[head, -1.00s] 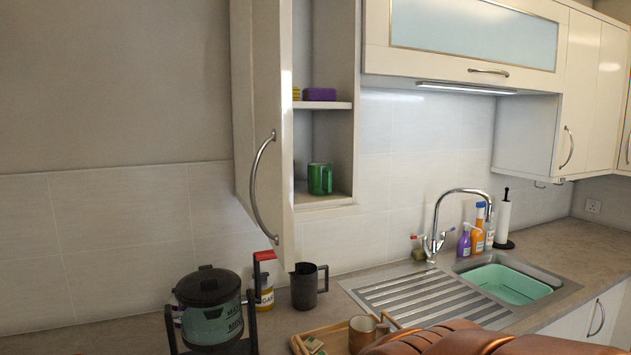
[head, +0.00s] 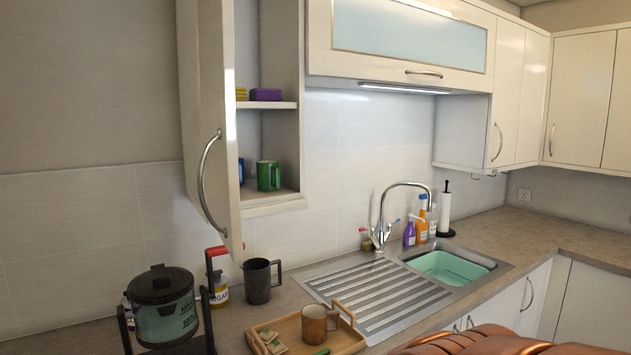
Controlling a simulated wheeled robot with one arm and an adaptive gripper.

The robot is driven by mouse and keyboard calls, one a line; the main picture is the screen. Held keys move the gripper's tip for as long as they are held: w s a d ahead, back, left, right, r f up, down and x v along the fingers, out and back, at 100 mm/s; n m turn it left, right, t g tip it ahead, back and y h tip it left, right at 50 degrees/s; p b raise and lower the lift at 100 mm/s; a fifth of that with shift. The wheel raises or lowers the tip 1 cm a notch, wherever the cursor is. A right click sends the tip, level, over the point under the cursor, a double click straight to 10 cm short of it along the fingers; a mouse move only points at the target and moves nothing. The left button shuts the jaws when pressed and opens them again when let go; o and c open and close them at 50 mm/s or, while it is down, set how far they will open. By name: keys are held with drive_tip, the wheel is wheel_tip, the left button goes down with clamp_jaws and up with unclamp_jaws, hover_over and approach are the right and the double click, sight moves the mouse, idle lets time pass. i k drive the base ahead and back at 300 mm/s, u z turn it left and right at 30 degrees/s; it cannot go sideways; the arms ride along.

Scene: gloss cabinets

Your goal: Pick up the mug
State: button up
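Several mugs are in the head view. A green mug (head: 268,175) stands on the lower shelf of the open wall cupboard (head: 270,200), with a sliver of a blue thing (head: 241,171) beside it, mostly hidden by the door. A dark grey mug (head: 257,281) stands on the worktop below. A brown, worn-looking mug (head: 314,324) stands on a wooden tray (head: 347,341) at the front. My copper-coloured arm shows at the bottom right; my gripper's fingers are not in view.
A kettle-like jug (head: 162,308) with a dark lid stands at the left, near a sugar jar (head: 219,290). The open cupboard door (head: 206,120) juts forward. A metal drainer (head: 380,292) and sink with a green basin (head: 452,266) lie right. Bottles (head: 422,222) stand behind.

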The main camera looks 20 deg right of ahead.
sight(267, 171)
drive_tip(key=z, duration=0.8)
drive_tip(key=k, duration=1.05)
drive_tip(key=z, duration=0.7)
drive_tip(key=i, duration=1.15)
drive_tip(key=u, duration=0.85)
drive_tip(key=i, duration=1)
drive_tip(key=u, duration=1.45)
drive_tip(key=i, duration=0.45)
drive_tip(key=u, duration=0.5)
